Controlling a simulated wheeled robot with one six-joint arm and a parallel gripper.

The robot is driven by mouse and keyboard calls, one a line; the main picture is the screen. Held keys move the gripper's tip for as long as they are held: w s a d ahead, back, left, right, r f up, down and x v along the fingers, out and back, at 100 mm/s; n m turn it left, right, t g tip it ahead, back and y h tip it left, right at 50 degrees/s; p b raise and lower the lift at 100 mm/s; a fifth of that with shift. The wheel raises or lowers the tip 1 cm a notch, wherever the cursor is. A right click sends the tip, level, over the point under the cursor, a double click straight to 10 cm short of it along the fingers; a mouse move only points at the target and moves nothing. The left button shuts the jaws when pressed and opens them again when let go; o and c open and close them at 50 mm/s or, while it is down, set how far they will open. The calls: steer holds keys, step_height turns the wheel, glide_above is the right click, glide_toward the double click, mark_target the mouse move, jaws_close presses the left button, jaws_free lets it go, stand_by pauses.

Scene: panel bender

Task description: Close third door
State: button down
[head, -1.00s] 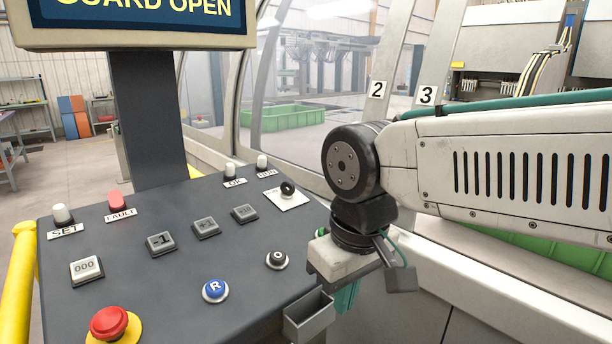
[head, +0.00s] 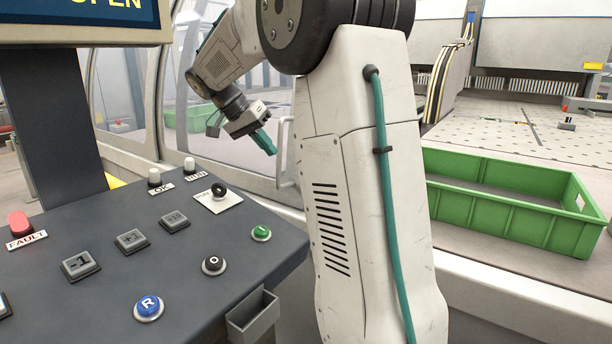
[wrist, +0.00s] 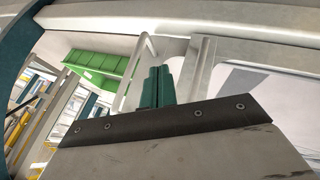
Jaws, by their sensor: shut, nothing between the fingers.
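A clear, curved guard door (head: 240,125) with a pale frame stands behind the console, left of my arm. No door number is visible now, so I cannot tell which door it is. A pale bar handle (head: 284,152) is on it, partly hidden by my arm. My gripper (head: 268,144), with teal fingers, is shut and empty just left of the handle. In the wrist view, the shut fingers (wrist: 158,88) point toward the door frame, with the pale bar handle (wrist: 133,72) close on their left. I cannot tell whether they touch it.
The dark console (head: 130,260) with buttons fills the lower left, under a screen (head: 85,18). To the right of my arm, the guard is open onto a perforated machine table (head: 500,125). A green crate (head: 510,205) sits there. Another green crate (wrist: 100,68) shows in the wrist view.

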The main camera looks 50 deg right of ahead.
steer(key=s+d+f, duration=0.6)
steer(key=s+f, duration=0.1)
steer(key=f, duration=0.1)
steer(key=shift+d+m, duration=0.3)
steer(key=shift+d, duration=0.1)
steer(key=shift+f, duration=0.1)
